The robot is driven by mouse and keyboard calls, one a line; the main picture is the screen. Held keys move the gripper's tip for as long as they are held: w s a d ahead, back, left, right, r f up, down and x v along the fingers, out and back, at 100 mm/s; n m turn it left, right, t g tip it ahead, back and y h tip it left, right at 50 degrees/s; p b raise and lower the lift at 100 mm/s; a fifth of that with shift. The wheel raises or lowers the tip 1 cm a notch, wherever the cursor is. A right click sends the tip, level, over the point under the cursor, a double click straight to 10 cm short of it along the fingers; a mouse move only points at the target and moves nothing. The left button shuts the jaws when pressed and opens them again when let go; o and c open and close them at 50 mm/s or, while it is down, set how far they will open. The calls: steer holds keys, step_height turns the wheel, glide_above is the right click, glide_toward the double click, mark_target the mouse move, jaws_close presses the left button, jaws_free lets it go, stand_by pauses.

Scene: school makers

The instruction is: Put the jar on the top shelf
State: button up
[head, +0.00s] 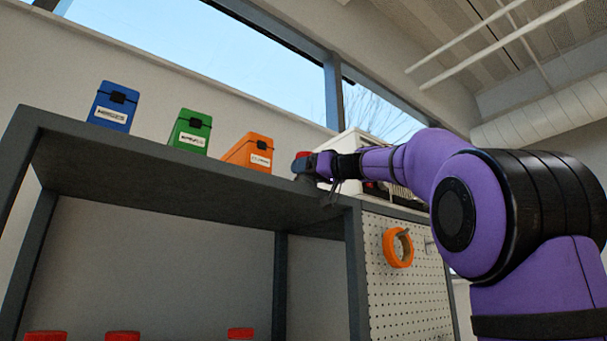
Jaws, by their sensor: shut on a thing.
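My gripper (306,168) is at the right end of the grey top shelf (170,164), at about the height of its surface. It is shut on the jar (303,155), of which only a small red part, likely the lid, shows above the fingers. The rest of the jar is hidden by the gripper. I cannot tell whether the jar touches the shelf.
A blue box (113,106), a green box (189,132) and an orange box (249,152) stand on the top shelf, left of my gripper. A white case (352,143) is behind my arm. Orange tape (397,248) hangs on a pegboard (405,300). Red tops (122,336) show below.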

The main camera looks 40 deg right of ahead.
steer(key=shift+w+a+f, duration=0.1)
steer(key=shift+w+a, duration=0.1)
steer(key=shift+w, duration=0.55)
steer(key=shift+s, duration=0.15)
steer(key=shift+f, duration=0.2)
steer(key=o, duration=1.3)
steer(key=shift+c, duration=0.2)
